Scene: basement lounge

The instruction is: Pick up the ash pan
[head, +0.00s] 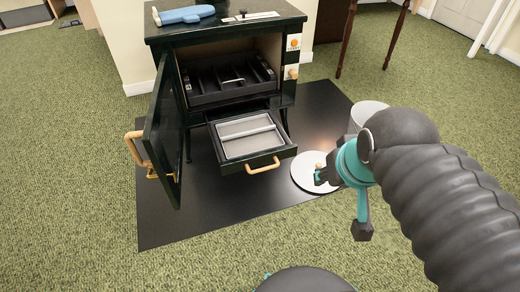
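The ash pan (246,147) is a light grey rectangular tray with a bar across its middle. It sits in a dark drawer (286,152) pulled out from under the stove's firebox; the drawer has a tan front handle (263,168). The black stove (225,34) has its door (163,130) swung open to the left. My gripper (342,206), teal and black, is to the right of and nearer than the drawer, apart from the pan. Its two fingers are spread and nothing shows between them.
A round pale lid (305,184) lies on the black floor mat (215,215), partly behind my gripper. A pale bucket (366,112) stands behind my arm. Green carpet (75,190) is clear at the left.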

